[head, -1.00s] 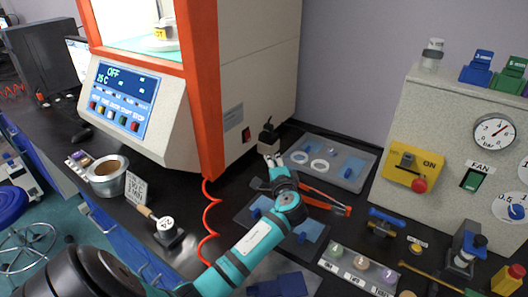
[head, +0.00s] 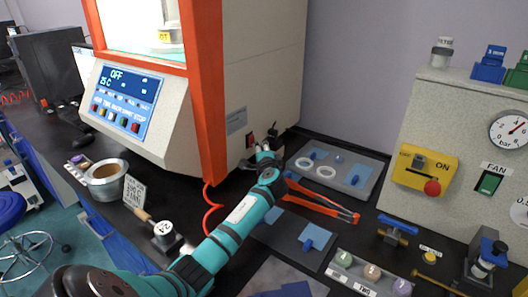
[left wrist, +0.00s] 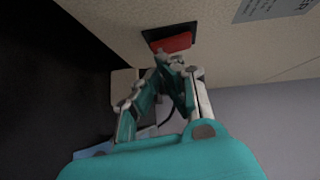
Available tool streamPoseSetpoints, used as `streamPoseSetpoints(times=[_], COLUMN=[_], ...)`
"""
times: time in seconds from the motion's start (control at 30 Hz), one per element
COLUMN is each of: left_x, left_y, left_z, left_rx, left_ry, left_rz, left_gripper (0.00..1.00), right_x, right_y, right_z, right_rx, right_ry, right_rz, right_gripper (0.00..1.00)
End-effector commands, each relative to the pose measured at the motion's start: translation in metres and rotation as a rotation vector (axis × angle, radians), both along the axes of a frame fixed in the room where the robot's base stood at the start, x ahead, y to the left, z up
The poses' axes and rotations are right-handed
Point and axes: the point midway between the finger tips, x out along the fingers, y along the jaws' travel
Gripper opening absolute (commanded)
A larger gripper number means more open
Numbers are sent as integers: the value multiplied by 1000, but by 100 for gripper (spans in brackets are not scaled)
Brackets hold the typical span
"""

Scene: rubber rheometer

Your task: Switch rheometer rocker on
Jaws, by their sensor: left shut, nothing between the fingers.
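The rheometer (head: 258,75) is a large beige machine with an orange frame, and its display (head: 128,84) reads OFF. Its red rocker (head: 249,140) sits low on the beige side panel, partly hidden by my gripper in the head view. In the left wrist view the red rocker (left wrist: 177,42) shows in a black frame, just beyond my fingertips. My left gripper (head: 264,150) is shut and empty, with its fingertips (left wrist: 170,62) right at the rocker's edge. I cannot tell whether they touch it. My right gripper is not in view.
A grey tray (head: 365,187) with white rings lies behind my gripper, and orange-handled tongs (head: 322,205) lie beside it. A control box (head: 450,125) with a FAN switch and gauge stands at the right. A metal pot (head: 107,180) stands at the left.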

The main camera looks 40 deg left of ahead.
Motion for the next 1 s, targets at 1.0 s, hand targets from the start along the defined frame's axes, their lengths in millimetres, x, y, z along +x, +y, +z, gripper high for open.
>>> streamPoseSetpoints(times=[1.0], left_x=[-41], left_y=[-45], left_z=[2], left_rx=[0], left_ry=[1], left_rz=[-3], left_gripper=[0], right_x=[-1], right_y=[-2], right_z=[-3], right_rx=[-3], right_ry=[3], right_rz=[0], right_gripper=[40])
